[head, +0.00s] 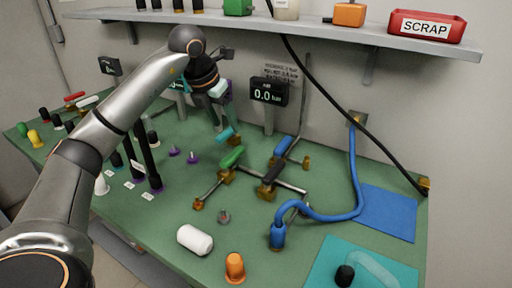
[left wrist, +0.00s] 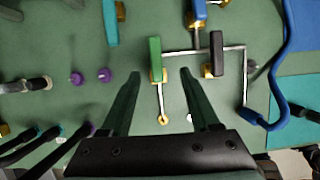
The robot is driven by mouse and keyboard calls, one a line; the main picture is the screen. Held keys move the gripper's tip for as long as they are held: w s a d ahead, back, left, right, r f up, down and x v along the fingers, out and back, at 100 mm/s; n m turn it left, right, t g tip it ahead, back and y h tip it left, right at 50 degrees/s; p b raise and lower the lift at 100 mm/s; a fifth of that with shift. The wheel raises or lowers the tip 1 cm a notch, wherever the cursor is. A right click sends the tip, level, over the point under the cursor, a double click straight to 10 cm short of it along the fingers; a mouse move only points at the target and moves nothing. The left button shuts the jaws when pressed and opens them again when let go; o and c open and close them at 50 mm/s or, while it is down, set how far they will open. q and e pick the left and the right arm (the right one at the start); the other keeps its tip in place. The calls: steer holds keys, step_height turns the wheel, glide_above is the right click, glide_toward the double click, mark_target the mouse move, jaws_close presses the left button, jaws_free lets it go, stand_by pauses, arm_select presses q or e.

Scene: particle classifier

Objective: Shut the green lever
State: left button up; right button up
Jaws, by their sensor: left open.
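The green lever (head: 232,157) sits on a brass valve in a thin metal pipe on the green bench. In the left wrist view the green lever (left wrist: 155,52) points away from the brass end fitting, roughly in line with its pipe. My left gripper (head: 222,115) hangs above and behind the lever in the head view, fingers pointing down. In the left wrist view my left gripper (left wrist: 160,72) is open and empty, with the lever's valve between its two fingers in the picture; they look apart from it. My right gripper is not in view.
A teal lever (head: 224,136), a blue lever (head: 283,146) and a black lever (head: 269,181) stand close by. A blue hose (head: 340,214) runs at the right. A display (head: 268,91) reads 0.0 bar. A shelf (head: 280,32) holds a red SCRAP bin (head: 427,27).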

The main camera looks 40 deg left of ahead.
mark_target(236, 150)
arm_select(q)
steer(key=x, duration=0.3)
steer(key=b+x, duration=0.1)
steer(key=x, duration=0.3)
steer(key=a+b+x, duration=0.1)
steer(key=x, duration=0.3)
steer(key=shift+w+f, duration=0.2)
steer(key=shift+f, duration=0.3)
steer(key=shift+c, duration=0.4)
jaws_close()
stand_by(0.4)
